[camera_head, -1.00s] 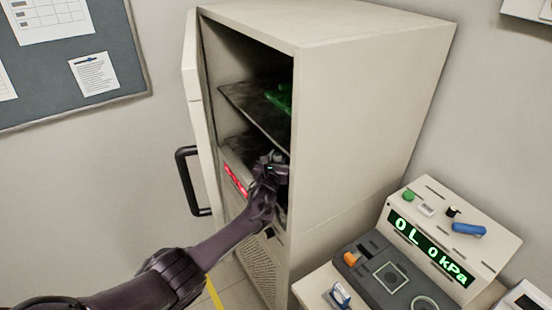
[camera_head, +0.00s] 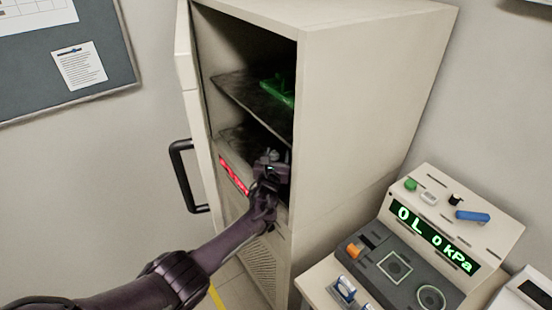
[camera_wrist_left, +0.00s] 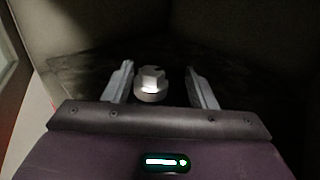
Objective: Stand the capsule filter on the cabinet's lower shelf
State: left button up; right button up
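The cabinet (camera_head: 362,110) stands with its door open at the left. My left gripper (camera_head: 270,160) reaches into its lower compartment, over the dark lower shelf (camera_head: 234,138). In the left wrist view my gripper (camera_wrist_left: 162,84) is open, one finger on each side of the capsule filter (camera_wrist_left: 151,84). The filter is a small whitish piece with a blocky top, and a gap shows between it and each finger. It appears to stand upright on the shelf, though its base is hard to make out. My right gripper is not in view.
The upper shelf (camera_head: 231,84) holds a green object (camera_head: 279,91). A red-lit display (camera_head: 233,175) is below the lower shelf's front edge. The open door (camera_head: 186,60) with its black handle (camera_head: 184,178) borders the opening. A control console (camera_head: 440,235) stands at the right.

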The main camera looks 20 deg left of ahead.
pick_arm(q)
jog(key=shift+s, duration=0.45)
jog(key=s+d, duration=0.1)
jog(key=s, duration=1)
jog(key=shift+d+p, duration=0.25)
jog(key=shift+p, duration=0.1)
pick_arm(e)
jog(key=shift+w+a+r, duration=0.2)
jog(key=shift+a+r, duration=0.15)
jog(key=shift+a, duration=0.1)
